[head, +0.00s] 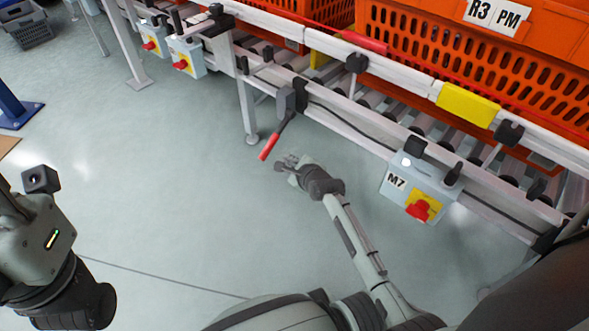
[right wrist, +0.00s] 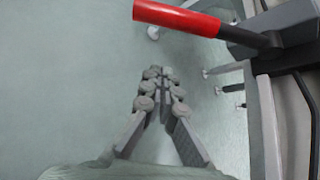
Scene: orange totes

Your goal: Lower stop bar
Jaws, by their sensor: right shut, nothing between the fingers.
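A lever with a red handle (head: 270,147) hangs from a dark grey bracket (head: 288,99) on the conveyor's near rail, its red end slanting down and left. My right gripper (head: 284,163) is shut and empty just below and to the right of the red handle, apart from it. In the right wrist view the closed fingertips (right wrist: 158,72) point toward open floor, and the red handle (right wrist: 176,17) crosses the top of the picture beyond them. I cannot clearly make out a separate stop bar. My left arm shows at the left edge; its fingers are out of view.
Orange totes (head: 470,75) stand on the roller conveyor behind the rail. A grey control box marked M7 (head: 397,181), with a red knob, hangs right of my right gripper. A conveyor leg (head: 247,110) stands left of the lever. The floor (head: 170,190) in front is clear.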

